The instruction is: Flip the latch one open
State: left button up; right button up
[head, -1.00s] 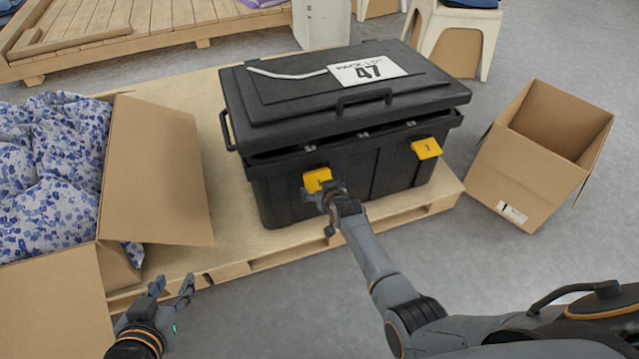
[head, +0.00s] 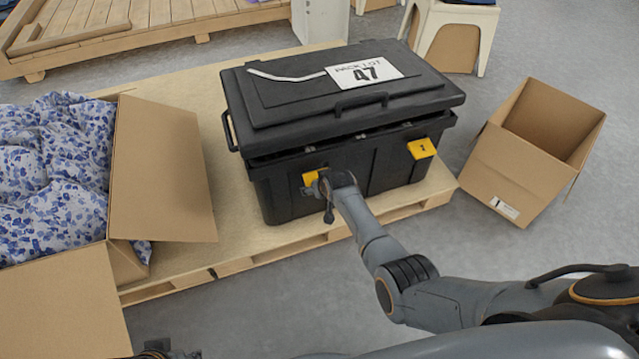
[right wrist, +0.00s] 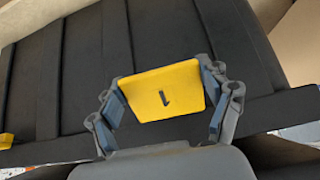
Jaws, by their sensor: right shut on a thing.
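The black chest (head: 310,130) stands on a pallet with its lid down. It has two yellow latches on its front. The left latch (head: 312,178) is partly hidden by my right gripper (head: 335,183). In the right wrist view this yellow latch (right wrist: 168,90), marked 1, lies between the two fingers of my right gripper (right wrist: 168,108), which are shut on its sides. The other yellow latch (head: 421,148) is on the chest's right front, and a bit of it shows in the wrist view (right wrist: 5,141). Only a scrap of my left gripper (head: 165,351) shows at the bottom edge.
An open cardboard box (head: 165,175) with blue-patterned cloth (head: 55,180) stands left of the chest. An empty open box (head: 510,175) is on the floor to the right. The wooden pallet (head: 230,245) extends in front of the chest, with clear floor beyond it.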

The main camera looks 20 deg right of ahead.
jog(key=shift+r+g+p, duration=0.3)
jog(key=shift+r+g, duration=0.15)
jog(key=shift+g, duration=0.05)
jog(key=shift+r+g, duration=0.1)
jog(key=shift+g, duration=0.3)
jog(key=shift+r+g, duration=0.1)
jog(key=shift+g, duration=0.5)
pick_arm(q)
jog(key=shift+b+v, duration=0.85)
jog(key=shift+v, duration=0.45)
pick_arm(e)
jog(key=shift+s+r+g, duration=0.1)
jog(key=shift+r+g, duration=0.4)
jog(key=shift+g, duration=0.7)
pick_arm(q)
jog(key=shift+a, duration=0.1)
pick_arm(e)
jog(key=o, duration=1.1)
